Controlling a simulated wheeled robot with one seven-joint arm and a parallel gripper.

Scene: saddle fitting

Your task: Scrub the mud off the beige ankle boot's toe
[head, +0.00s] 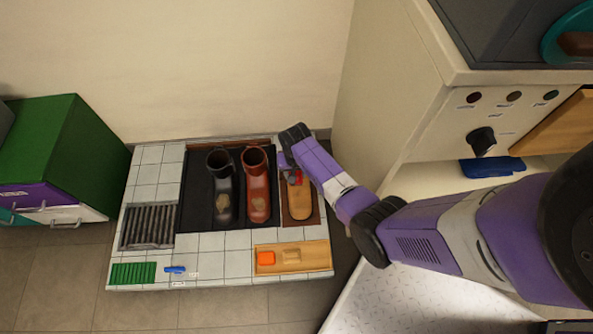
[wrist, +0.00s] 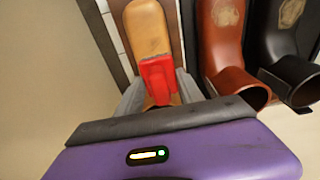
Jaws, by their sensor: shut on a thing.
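My gripper (head: 294,174) is over the rear part of the boot. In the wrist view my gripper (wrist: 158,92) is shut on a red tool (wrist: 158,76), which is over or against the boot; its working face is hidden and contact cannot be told.
A red-brown boot (head: 257,185) and a black boot (head: 222,185) stand to the left, each with a pale patch on its toe. In front are a wooden tray (head: 322,257) with blocks, a blue item (head: 175,269) and a green mat (head: 133,273). A cabinet wall (head: 385,110) rises at right.

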